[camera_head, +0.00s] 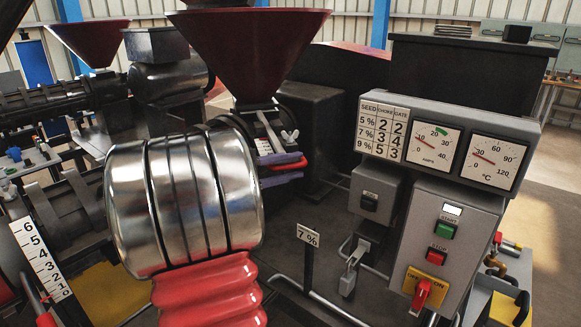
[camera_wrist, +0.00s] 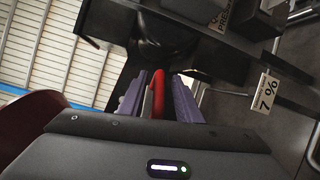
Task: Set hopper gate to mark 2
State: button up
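The dark red hopper (camera_head: 250,45) stands above the gate slide in the head view. The gate's pale scale strip (camera_head: 268,132) runs down below the hopper; its marks are too small to read. The red gate handle (camera_head: 288,164) lies at the strip's lower end. My gripper (camera_head: 283,168) has its purple fingers on either side of this handle. In the wrist view the red handle (camera_wrist: 158,95) stands between the fingers of my gripper (camera_wrist: 160,98), close to the left finger, with a narrow dark gap to the right one. The gate's setting cannot be read.
A control box (camera_head: 435,240) with start and stop buttons stands at the right, below two dials. A settings chart (camera_head: 384,130) lists seed, choke and gate. A 7 % sign (camera_head: 307,236) stands on a post. A numbered scale (camera_head: 42,258) is at the lower left.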

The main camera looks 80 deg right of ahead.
grip_shut()
jog(key=shift+f, duration=0.1)
dwell(0.5)
